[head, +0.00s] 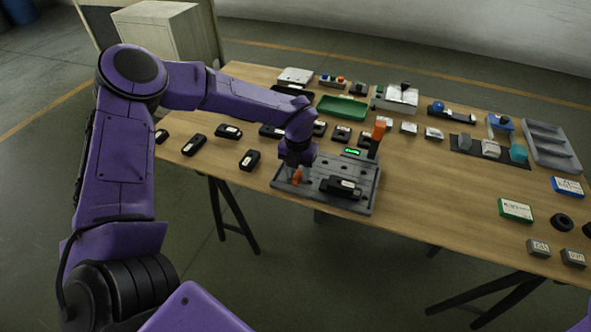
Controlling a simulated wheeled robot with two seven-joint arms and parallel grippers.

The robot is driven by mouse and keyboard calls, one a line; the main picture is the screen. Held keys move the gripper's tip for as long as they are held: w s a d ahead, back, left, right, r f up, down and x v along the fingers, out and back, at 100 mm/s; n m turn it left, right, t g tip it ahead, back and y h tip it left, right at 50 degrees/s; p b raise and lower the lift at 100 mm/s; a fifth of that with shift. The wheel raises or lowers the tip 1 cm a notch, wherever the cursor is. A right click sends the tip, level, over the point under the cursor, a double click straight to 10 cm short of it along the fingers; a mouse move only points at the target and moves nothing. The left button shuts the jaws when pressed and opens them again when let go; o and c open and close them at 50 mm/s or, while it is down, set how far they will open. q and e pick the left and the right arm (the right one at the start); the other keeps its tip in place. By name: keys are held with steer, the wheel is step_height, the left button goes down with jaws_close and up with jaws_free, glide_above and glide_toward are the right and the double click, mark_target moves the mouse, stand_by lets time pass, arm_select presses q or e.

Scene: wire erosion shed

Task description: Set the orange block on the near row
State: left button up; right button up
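A small orange block (297,177) shows at the fingertips of my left gripper (295,174), low over the left part of a grey fixture plate (361,207). The block looks slightly tilted, and the gripper hides part of it. I cannot tell whether the fingers are closed on it, or whether it touches the plate. A black device with a white label (342,187) lies on the plate to the right of the gripper. The plate's rows are too small to make out clearly. My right gripper is out of view.
An orange-topped dark post (379,128) stands at the plate's back right, near a small green display (352,152). Several black modules lie behind and to the left. A green tray (342,108) is farther back.

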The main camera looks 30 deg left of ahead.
mark_target(298, 174)
arm_select(q)
step_height(298, 174, up, 12)
steer(key=shift+r, duration=0.2)
stand_by(0.4)
